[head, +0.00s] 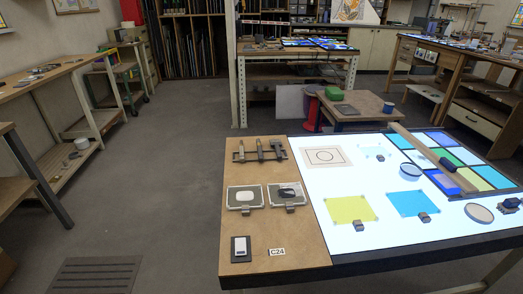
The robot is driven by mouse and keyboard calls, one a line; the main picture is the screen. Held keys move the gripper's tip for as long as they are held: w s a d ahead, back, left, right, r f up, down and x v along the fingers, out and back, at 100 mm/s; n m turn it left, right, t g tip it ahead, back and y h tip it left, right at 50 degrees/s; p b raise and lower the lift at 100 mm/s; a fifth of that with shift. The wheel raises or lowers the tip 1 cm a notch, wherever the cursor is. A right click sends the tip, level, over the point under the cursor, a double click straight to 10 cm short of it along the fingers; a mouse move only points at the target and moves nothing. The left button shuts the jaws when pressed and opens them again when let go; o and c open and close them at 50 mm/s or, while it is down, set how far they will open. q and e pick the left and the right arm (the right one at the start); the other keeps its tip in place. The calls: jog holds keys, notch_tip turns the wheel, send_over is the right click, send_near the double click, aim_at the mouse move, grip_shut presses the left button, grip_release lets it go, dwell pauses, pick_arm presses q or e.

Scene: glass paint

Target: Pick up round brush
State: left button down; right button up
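A small dark rack (250,159) stands at the far left part of the lit worktable, on its wooden section. Three slim tools stand in it side by side: a left one (241,149), a middle one (260,147) and a right one (277,146). They look like brushes, but they are too small to tell which is the round brush. Neither of my grippers is in view, and nothing touches the rack.
Two shallow trays (231,207) sit in front of the rack. A small black-framed block (240,247) and a "C24" label (277,252) lie nearer. The glowing panel (367,237) holds yellow and blue glass sheets, round dishes and a wooden bar (419,145).

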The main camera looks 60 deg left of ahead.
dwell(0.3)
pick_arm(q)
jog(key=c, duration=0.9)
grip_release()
